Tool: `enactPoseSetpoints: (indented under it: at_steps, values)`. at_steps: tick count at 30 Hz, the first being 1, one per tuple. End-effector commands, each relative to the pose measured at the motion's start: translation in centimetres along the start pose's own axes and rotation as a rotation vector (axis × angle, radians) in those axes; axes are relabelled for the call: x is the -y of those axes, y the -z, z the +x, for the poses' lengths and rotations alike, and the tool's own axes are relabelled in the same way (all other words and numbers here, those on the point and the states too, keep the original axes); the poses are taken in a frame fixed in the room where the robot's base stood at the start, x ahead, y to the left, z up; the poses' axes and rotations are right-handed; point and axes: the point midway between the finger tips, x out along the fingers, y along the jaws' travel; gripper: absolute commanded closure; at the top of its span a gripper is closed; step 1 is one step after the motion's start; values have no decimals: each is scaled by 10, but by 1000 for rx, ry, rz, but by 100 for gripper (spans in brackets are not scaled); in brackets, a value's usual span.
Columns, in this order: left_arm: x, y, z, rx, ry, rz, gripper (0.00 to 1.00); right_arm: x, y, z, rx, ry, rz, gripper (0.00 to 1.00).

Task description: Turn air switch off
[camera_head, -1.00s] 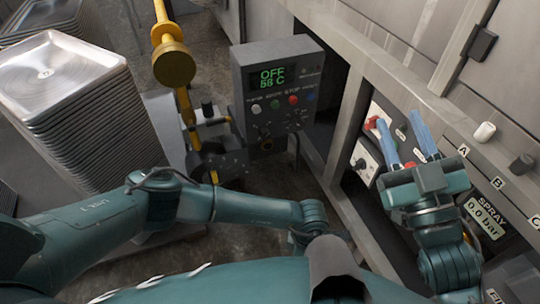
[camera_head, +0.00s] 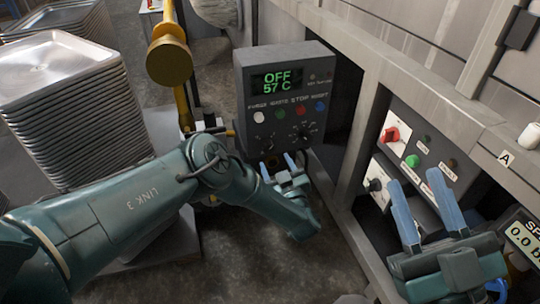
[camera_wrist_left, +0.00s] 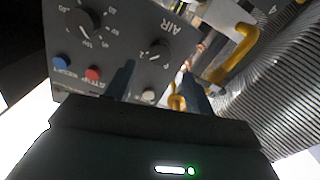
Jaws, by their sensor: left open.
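The dark control box (camera_head: 285,80) stands upright at the centre, its display reading OFF and 57 C. In the left wrist view, a black knob beside the word AIR (camera_wrist_left: 154,54) and a second dial knob (camera_wrist_left: 84,24) are on its face. My left gripper (camera_head: 277,166) is open just below the box's lower edge. In the left wrist view its two fingers (camera_wrist_left: 160,85) are spread and empty, with the AIR knob beyond the gap between them. My right gripper (camera_head: 427,208) is open and empty, in front of the cabinet at the right.
A cabinet panel (camera_head: 418,150) at the right carries a red switch (camera_head: 391,135) and a green button (camera_head: 412,160). A yellow pipe (camera_head: 184,108) rises left of the box. Stacked metal trays (camera_head: 60,100) stand at the left. A metal frame post (camera_head: 357,135) is close right of the box.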

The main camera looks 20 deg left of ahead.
Motion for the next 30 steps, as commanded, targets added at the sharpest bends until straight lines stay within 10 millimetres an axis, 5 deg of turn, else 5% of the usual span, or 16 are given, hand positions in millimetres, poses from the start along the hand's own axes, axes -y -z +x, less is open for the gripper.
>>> enactPoseSetpoints:
  at_steps: [6,12,23,30]
  values:
    - [1,-3,42,-2,1,-2,46,-5,16,6,-148,16,-95,64]
    - [1,-2,61,1,1,-1,46,-7,29,8,-228,25,-146,64]
    - [0,0,65,3,1,0,47,-8,33,9,-244,26,-156,64]
    - [0,-1,65,3,1,0,67,-8,33,9,-244,26,-156,64]
